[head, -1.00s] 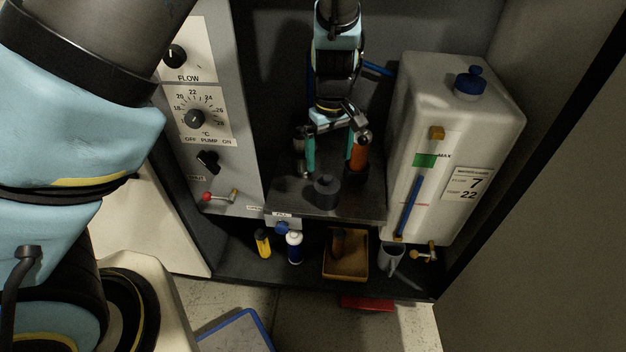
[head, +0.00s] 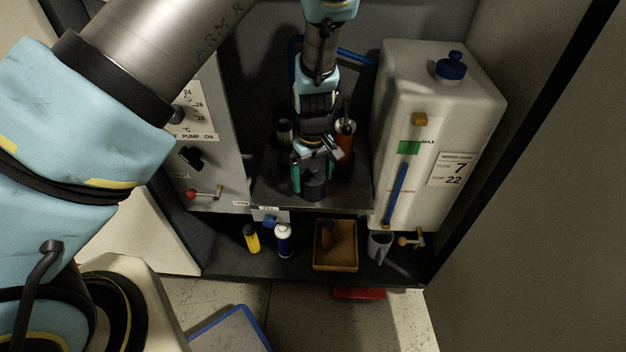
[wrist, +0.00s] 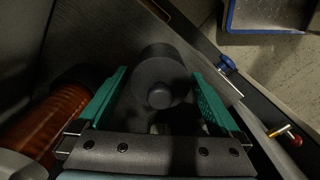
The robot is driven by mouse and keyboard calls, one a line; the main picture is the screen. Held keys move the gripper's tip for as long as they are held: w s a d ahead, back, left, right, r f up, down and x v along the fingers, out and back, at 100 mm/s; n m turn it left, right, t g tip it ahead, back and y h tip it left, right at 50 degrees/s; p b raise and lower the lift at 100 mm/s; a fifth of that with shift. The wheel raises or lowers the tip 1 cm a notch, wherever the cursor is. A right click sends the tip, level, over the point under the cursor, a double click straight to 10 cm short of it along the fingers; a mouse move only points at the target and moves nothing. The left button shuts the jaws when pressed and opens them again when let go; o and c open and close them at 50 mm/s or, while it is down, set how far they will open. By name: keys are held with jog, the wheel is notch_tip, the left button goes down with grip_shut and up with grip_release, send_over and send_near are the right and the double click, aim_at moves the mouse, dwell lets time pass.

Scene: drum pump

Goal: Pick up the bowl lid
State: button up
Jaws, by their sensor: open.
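What I take to be the bowl lid (wrist: 162,72) is a dark grey round piece with a small round knob on top. It sits on the dark shelf in the cabinet, and it also shows in the head view (head: 314,189). My gripper (head: 314,180) is above it with its two teal fingers spread, one on each side of the lid. In the wrist view the lid lies between the open fingers. I cannot tell whether either finger touches it. What is under the lid is hidden.
An orange-brown cylinder (wrist: 48,125) stands close beside one finger. The white tank (head: 440,130) is to the right, and the control panel (head: 205,160) with a red-tipped lever (head: 203,193) is to the left. Bottles and a tan tray (head: 335,262) stand below the shelf.

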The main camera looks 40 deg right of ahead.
jog(key=shift+c, duration=0.2)
jog(key=c, duration=1)
